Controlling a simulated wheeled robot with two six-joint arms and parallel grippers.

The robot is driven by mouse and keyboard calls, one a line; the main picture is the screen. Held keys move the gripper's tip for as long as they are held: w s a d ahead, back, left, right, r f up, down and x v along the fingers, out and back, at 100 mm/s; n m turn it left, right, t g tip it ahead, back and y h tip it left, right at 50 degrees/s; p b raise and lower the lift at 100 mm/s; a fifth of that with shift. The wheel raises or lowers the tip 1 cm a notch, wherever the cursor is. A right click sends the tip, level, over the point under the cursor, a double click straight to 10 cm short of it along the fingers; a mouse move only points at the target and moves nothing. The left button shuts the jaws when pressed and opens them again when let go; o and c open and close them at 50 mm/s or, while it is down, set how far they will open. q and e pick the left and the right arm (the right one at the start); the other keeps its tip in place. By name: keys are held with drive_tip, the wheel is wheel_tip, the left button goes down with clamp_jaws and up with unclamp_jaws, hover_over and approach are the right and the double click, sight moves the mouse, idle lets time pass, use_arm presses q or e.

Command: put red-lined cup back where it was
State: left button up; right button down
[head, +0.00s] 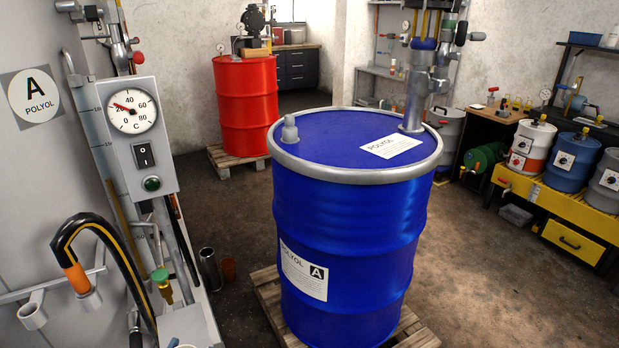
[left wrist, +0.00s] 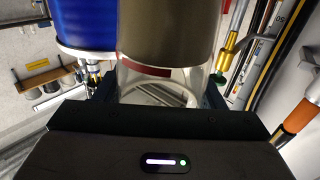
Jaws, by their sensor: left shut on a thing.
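In the left wrist view, a clear cup (left wrist: 190,72) with a red line on its wall stands between the fingers of my left gripper (left wrist: 160,92). The gripper is shut on the cup. A grey-brown band fills the upper part of the cup in the picture; I cannot tell whether it is liquid. The cup's far end is cut off by the picture edge. I cannot make out the held cup in the head view. My right gripper is in neither view.
A blue drum (head: 350,235) stands on a wooden pallet (head: 268,290), with a red drum (head: 245,105) behind. A gauge panel (head: 135,125) and a black hose (head: 85,220) are at the left. A yellow bench (head: 515,183) is at the right.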

use_arm(q)
drive_tip(key=w+d+r+n+y+p, duration=0.1)
drive_tip(key=d+r+y, duration=0.1)
drive_tip(key=d+r, duration=0.3)
drive_tip(key=shift+d+r+n+y, duration=0.3)
drive_tip(key=shift+r, duration=0.35)
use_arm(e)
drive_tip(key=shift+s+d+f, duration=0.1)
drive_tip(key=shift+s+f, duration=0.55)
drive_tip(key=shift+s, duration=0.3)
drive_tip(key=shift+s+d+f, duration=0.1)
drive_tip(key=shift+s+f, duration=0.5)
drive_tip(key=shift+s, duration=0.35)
use_arm(q)
drive_tip(key=shift+w, duration=0.1)
drive_tip(key=shift+d, duration=0.1)
